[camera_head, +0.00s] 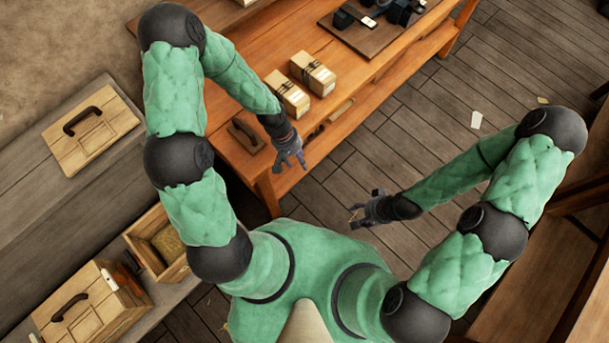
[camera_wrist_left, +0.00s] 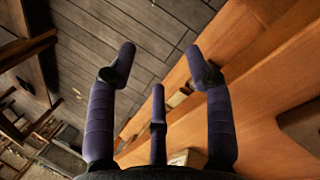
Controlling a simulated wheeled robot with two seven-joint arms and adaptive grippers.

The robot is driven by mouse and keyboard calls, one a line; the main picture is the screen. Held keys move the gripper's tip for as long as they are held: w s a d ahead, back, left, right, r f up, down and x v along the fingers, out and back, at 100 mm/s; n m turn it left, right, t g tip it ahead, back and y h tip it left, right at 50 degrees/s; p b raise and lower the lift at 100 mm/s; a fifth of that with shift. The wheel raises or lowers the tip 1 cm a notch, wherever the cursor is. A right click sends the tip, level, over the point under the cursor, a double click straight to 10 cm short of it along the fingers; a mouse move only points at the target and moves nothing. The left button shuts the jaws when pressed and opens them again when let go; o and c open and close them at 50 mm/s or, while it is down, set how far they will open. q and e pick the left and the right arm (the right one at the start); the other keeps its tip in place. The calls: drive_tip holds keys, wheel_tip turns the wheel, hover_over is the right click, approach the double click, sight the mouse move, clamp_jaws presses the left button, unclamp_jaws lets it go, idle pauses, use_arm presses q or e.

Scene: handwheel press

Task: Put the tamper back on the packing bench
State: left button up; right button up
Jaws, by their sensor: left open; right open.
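A small brown block with a raised grip, which looks like the tamper (camera_head: 245,136), lies on the near left corner of the orange wooden bench (camera_head: 228,158). My left gripper (camera_head: 297,164) is open and empty by the bench's front edge, to the right of the block and apart from it. In the left wrist view its spread fingers (camera_wrist_left: 158,75) have nothing between them, and the bench top (camera_wrist_left: 262,112) shows on the right. My right gripper (camera_head: 356,215) is open and empty over the floor.
Two tied parcels (camera_head: 312,73) (camera_head: 288,97) stand on the bench, with a dark board (camera_head: 372,32) further back. On the left counter lie a handled wooden panel (camera_head: 65,150), an open box (camera_head: 135,238) and a handled crate (camera_head: 60,335). The plank floor between my arms is mostly clear.

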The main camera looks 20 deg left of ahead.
use_arm(q)
drive_tip(key=s+d+f+m, duration=0.1)
drive_tip(key=s+d+f, duration=0.1)
drive_tip(key=s+d, duration=0.1)
drive_tip(key=s+d+f+m+t, duration=0.1)
drive_tip(key=s+d+f+m, duration=0.1)
drive_tip(key=s, duration=0.4)
drive_tip(key=shift+s+d+f, duration=0.25)
drive_tip(key=shift+d+f, duration=0.2)
drive_tip(key=shift+f, duration=0.3)
